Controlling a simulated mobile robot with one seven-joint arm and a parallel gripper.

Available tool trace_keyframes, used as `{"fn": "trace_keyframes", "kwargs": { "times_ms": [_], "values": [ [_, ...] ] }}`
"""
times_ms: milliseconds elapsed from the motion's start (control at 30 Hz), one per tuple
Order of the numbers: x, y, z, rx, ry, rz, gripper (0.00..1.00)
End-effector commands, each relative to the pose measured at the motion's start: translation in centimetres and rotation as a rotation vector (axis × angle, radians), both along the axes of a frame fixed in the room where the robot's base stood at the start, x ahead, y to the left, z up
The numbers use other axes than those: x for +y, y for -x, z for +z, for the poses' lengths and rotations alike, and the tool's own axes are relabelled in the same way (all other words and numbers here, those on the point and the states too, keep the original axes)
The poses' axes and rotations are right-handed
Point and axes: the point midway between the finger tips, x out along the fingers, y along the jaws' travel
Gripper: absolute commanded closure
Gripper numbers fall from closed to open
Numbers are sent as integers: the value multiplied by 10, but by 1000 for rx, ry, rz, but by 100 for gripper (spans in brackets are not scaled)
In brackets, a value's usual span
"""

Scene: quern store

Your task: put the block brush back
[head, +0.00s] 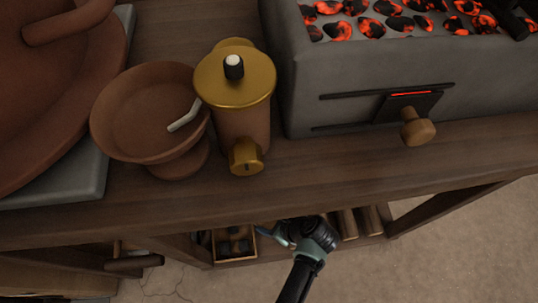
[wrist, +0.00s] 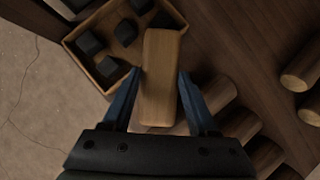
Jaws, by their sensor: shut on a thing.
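My gripper (wrist: 158,82) is shut on the block brush (wrist: 162,55), a plain pale wooden block between the two blue fingers in the wrist view. The brush's bristles do not show. The block's far end overlaps the edge of the charcoal box in the picture; I cannot tell whether they touch. In the head view my gripper (head: 277,236) is low, by the lower shelf in front of the bench, and the brush cannot be made out there.
A wooden box (wrist: 91,72) of dark charcoal lumps stands beside several logs (wrist: 300,72) on the lower shelf. On the bench above are a clay bowl (head: 125,90), a gold-lidded pot (head: 236,85) and a grey brazier (head: 340,75) of glowing coals. Bare floor lies in front.

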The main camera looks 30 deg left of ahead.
Motion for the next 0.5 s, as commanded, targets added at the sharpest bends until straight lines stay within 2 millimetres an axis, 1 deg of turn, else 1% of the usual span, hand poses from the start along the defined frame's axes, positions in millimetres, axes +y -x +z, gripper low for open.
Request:
{"fn": "trace_keyframes", "kwargs": {
  "times_ms": [33,67,200,233,500],
  "values": [
    [0,0,-2,0,0,0,93],
    [0,0,-2,0,0,0,37],
    [0,0,-1,0,0,0,12],
    [0,0,-1,0,0,0,11],
    [0,0,-1,0,0,0,11]
  ]
}}
